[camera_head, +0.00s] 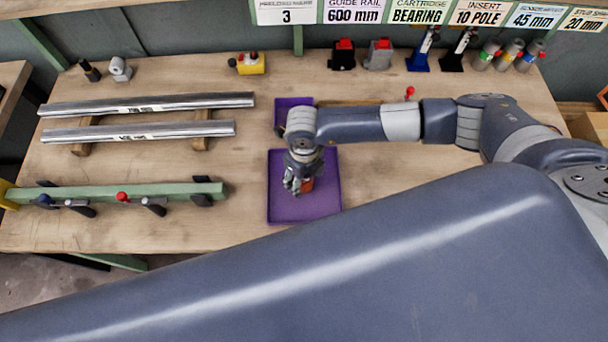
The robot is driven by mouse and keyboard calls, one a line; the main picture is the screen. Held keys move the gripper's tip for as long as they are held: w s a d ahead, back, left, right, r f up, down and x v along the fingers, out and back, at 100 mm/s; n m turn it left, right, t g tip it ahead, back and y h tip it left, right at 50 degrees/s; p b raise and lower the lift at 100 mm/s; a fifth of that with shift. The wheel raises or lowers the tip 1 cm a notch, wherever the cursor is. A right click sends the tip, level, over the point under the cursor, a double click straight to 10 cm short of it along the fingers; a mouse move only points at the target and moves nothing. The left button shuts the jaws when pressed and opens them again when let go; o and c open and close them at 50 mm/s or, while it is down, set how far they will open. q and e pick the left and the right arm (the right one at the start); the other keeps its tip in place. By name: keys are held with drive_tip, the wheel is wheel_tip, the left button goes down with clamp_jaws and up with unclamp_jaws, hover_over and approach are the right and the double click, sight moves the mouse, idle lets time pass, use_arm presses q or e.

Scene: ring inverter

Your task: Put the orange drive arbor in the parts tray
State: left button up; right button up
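The parts tray (323,206) is a flat purple tray near the middle of the workbench. My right gripper (297,187) hangs pointing down over the tray. A small orange piece, which looks like the orange drive arbor (307,184), shows beside the fingers, within the tray's outline. The gripper hides most of it. I cannot tell whether the fingers are shut on it or whether it touches the tray floor. My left gripper is not in view.
A smaller purple tray (281,108) lies behind, partly covered by my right arm. Two metal rails (150,105) rest on wooden blocks at the left. A green bar with clamps (180,191) lies at the front left. Several fixtures and bottles (508,55) line the back edge.

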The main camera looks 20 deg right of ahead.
drive_tip(key=shift+r, duration=0.4)
wheel_tip(320, 180, up, 11)
drive_tip(key=b, duration=0.3)
drive_tip(key=shift+f+b, duration=0.2)
drive_tip(key=shift+b, duration=0.2)
drive_tip(key=shift+r, duration=0.5)
